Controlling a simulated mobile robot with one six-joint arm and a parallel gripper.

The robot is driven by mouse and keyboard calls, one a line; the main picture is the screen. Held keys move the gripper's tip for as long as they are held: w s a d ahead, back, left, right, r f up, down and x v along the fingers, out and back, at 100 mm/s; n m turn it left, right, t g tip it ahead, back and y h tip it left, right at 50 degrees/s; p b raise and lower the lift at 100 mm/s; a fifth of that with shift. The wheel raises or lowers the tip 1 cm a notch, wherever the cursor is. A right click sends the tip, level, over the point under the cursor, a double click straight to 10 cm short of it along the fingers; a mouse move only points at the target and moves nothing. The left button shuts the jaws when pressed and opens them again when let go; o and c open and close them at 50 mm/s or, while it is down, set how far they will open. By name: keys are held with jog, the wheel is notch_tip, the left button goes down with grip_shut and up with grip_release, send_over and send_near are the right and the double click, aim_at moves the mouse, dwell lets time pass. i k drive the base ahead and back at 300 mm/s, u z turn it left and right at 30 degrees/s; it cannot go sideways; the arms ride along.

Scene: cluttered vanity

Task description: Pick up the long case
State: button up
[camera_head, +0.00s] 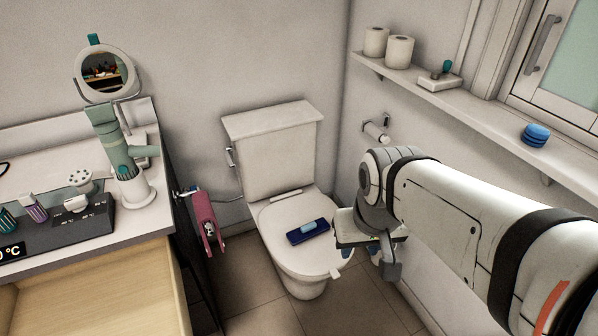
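A long dark blue case (307,231) with a lighter blue patch on top lies flat on the closed lid of the white toilet (282,260). My gripper (364,247) is at the end of the arm, just right of the toilet lid and apart from the case in the picture. It is seen from behind and above. My wrist hides most of its fingers, so I cannot tell whether they are open or shut.
A counter (150,219) with a hair dryer on a stand (117,150) and a round mirror (104,72) is at left. A wall shelf (480,113) holds toilet rolls (399,52) and a blue stack (535,135) at right.

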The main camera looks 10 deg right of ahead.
aim_at(305, 233)
jog(key=u, duration=0.1)
jog(key=i, duration=0.9)
jog(key=z, duration=0.05)
